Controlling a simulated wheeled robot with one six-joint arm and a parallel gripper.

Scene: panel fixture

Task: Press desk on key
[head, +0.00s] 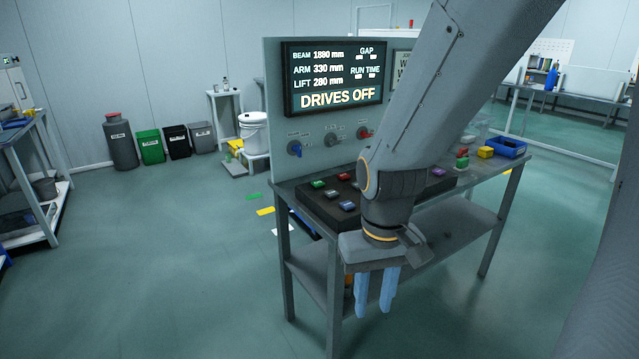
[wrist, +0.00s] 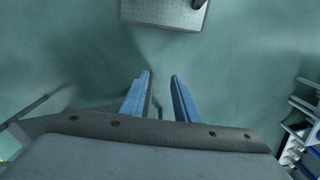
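A dark key desk (head: 312,207) lies on the workbench below an upright panel. It carries several coloured keys: a green key (head: 318,184), a red key (head: 344,177), blue-grey keys (head: 347,206) and, right of my arm, a purple key (head: 438,172). The key labels are too small to read, and my arm hides the desk's middle. The panel's screen (head: 333,75) reads "DRIVES OFF". My gripper (head: 375,300) hangs fingers down in front of the bench, clear of the keys. Its blue fingers are apart with nothing between them, as the wrist view also shows (wrist: 161,78).
The panel has a blue knob (head: 295,149), a grey knob (head: 331,139) and a red knob (head: 364,133). A blue tray (head: 508,147) and a yellow block (head: 486,152) lie at the bench's right end. Open floor (head: 180,280) spreads to the left.

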